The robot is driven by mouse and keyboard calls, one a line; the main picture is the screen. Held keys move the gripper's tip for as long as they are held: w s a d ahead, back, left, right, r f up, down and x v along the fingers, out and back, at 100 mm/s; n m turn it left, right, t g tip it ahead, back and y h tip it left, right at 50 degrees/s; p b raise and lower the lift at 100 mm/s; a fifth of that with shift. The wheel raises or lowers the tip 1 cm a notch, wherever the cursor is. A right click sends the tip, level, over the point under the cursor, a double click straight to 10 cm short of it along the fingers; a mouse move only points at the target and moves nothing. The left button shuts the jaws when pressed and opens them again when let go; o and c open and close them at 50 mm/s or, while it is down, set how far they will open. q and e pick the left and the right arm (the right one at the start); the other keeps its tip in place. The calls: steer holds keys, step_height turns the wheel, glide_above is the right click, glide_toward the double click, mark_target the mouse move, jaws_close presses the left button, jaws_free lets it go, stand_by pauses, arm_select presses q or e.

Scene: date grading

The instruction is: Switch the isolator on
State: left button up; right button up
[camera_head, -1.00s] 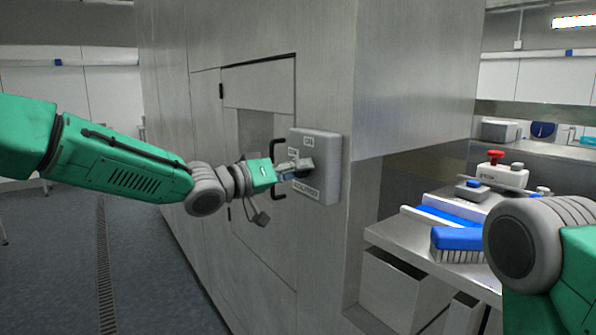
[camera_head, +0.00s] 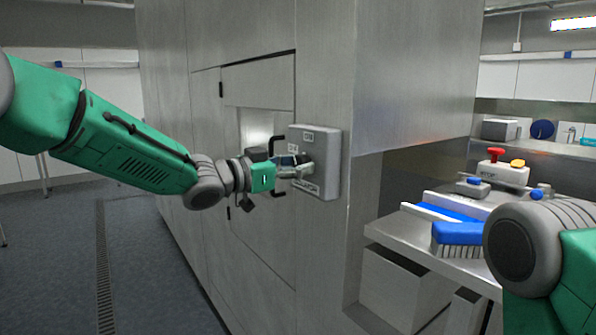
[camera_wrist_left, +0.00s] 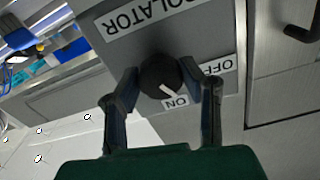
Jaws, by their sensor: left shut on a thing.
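The isolator (camera_head: 328,155) is a grey box on the steel cabinet wall in the head view. Its black round knob (camera_wrist_left: 158,72) shows in the left wrist view, with the pale pointer mark towards the ON label (camera_wrist_left: 175,101). The OFF label (camera_wrist_left: 219,65) is to the right of the knob. My left gripper (camera_head: 298,169) is at the box's face. In the left wrist view its fingers (camera_wrist_left: 160,85) are shut on the knob, one on each side. My right gripper is out of view; only part of my right arm shows.
The cabinet has a door with a black handle (camera_wrist_left: 302,30) close to the isolator. A lit window (camera_head: 257,125) is behind my left wrist. At right, a steel bench (camera_head: 405,233) holds a blue brush (camera_head: 457,236) and a box with a red button (camera_head: 500,172).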

arm_select(q)
steer(key=m+b, duration=0.1)
steer(key=m, duration=0.2)
steer(key=m+b, duration=0.1)
steer(key=m, duration=0.1)
steer(key=shift+f+b, duration=0.25)
steer(key=shift+b, duration=0.05)
steer(key=shift+m, duration=0.3)
steer(key=o, duration=1)
steer(key=shift+o, duration=0.7)
steer(key=shift+w, duration=0.1)
steer(key=shift+r, duration=0.1)
steer(key=shift+s+a, duration=0.2)
steer(key=shift+a, duration=0.05)
steer(key=v, duration=1.1)
steer(key=shift+a, duration=0.25)
